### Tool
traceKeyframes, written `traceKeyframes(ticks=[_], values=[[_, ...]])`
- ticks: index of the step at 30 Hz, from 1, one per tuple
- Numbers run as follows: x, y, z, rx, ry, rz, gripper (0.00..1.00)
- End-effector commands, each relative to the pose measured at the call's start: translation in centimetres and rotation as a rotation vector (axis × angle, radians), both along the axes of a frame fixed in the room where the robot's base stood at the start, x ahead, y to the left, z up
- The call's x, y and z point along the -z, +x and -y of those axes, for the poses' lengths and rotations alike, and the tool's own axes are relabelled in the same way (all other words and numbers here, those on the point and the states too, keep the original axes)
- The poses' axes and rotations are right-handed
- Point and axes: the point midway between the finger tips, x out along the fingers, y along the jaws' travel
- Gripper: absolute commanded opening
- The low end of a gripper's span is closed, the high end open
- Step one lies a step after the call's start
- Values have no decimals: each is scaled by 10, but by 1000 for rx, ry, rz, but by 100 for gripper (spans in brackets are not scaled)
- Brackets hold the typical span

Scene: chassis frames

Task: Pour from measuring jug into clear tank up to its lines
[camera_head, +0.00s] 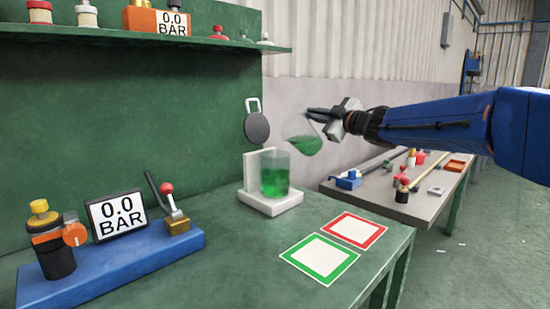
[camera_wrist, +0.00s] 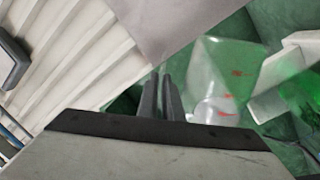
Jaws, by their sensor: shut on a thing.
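The clear tank (camera_head: 275,174) stands upright on a white stand on the green bench. It holds green liquid in its lower part; its lines are too small to make out. My gripper (camera_head: 322,114) is shut on the measuring jug (camera_head: 303,141), above and to the right of the tank. The jug is tilted toward the tank and has green liquid in it. No stream between the two can be made out. In the wrist view the jug (camera_wrist: 215,85) shows red marks beside my fingers (camera_wrist: 162,97), and the tank (camera_wrist: 300,97) is at the right edge.
A white stand (camera_head: 270,204) with a back plate carries the tank. A dark round lid (camera_head: 257,128) hangs behind it. Green-framed (camera_head: 319,259) and red-framed (camera_head: 354,230) squares lie on the bench front. A blue gauge base (camera_head: 110,268) is at left. A grey table (camera_head: 400,200) stands at right.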

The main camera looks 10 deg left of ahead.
Motion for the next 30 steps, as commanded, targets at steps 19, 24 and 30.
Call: traceKeyframes(ticks=[19, 24, 30], values=[[-13, -6, -6, -1, -68, 70, 0], [-15, -7, -7, 0, -83, 84, 0], [-16, -8, -8, -1, -91, 93, 0]])
